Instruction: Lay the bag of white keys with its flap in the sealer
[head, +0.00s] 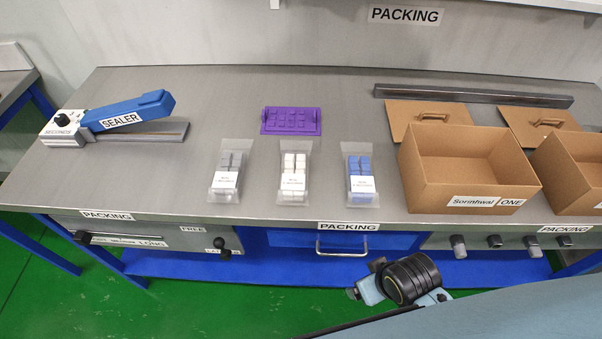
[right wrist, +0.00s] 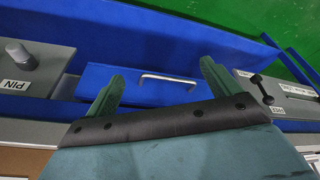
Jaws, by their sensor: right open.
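The bag of white keys (head: 293,175) lies on the steel bench, in the middle of a row of three clear bags. Its flap (head: 294,148) points to the back of the bench. The sealer (head: 125,113), with a blue arm raised over a grey base, stands at the far left of the bench. My right arm shows at the bottom right of the head view, in front of the bench. In the right wrist view my right gripper (right wrist: 162,92) is open and empty, its two fingers apart before the blue drawer front. My left gripper is not in view.
A bag of grey keys (head: 226,175) and a bag of blue keys (head: 360,178) flank the white one. A purple tray (head: 291,121) lies behind. An open cardboard box (head: 465,185) stands right. The bench between sealer and bags is clear. A drawer handle (head: 347,252) juts out in front.

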